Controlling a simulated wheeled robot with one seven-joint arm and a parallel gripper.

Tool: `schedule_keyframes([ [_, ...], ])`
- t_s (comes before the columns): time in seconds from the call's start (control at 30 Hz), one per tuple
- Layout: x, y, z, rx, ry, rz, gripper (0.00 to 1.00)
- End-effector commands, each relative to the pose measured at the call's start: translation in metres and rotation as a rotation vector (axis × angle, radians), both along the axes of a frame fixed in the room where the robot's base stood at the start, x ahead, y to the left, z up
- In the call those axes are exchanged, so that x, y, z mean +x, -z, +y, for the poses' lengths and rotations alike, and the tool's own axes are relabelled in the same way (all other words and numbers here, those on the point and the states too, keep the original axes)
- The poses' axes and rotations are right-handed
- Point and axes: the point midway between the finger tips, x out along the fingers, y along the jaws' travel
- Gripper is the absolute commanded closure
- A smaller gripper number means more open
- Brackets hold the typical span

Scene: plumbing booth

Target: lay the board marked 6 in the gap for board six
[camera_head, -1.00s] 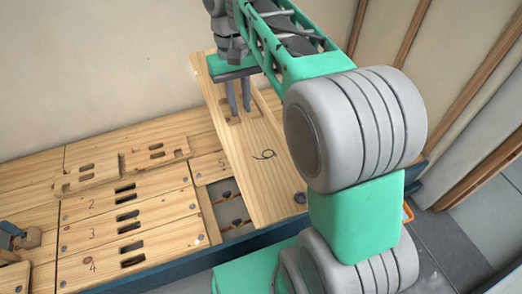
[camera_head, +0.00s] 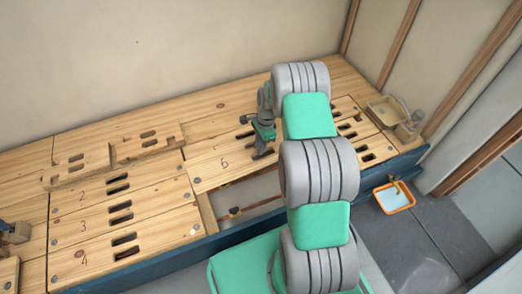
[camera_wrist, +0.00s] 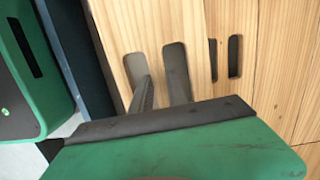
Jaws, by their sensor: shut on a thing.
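The board marked 6 (camera_head: 224,172) is a long, light wooden plank with its number upright, looking roughly level in the head view. My gripper (camera_head: 262,152) is shut on it near its middle. In the wrist view, the fingers of my gripper (camera_wrist: 160,78) reach into the two slots of the board (camera_wrist: 118,28). The open gap (camera_head: 248,192) shows just in front of the board, with pipes inside. Board 5 is hidden, seemingly beneath board 6. I cannot tell whether board 6 touches the deck. My arm hides its right part.
Boards marked 2 (camera_head: 88,196), 3 (camera_head: 88,226) and 4 (camera_head: 90,259) lie at left. A notched wooden piece (camera_head: 145,150) lies behind them. A tan basin (camera_head: 388,110) stands at the right end, with an orange-rimmed tray (camera_head: 394,197) on the floor.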

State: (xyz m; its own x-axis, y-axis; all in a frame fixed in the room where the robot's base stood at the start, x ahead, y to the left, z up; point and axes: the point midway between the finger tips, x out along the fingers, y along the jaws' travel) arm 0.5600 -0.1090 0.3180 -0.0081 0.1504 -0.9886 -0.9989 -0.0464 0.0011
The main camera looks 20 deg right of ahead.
Motion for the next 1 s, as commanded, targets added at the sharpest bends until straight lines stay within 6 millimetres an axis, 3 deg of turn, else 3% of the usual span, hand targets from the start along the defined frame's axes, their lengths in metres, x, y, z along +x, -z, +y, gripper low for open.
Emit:
schedule_keyframes([
  [0.1,0.000,0.013,-0.004,-0.001,0.048,-0.004,1.00],
  [1.0,0.000,0.070,-0.004,-0.002,0.050,-0.003,1.00],
])
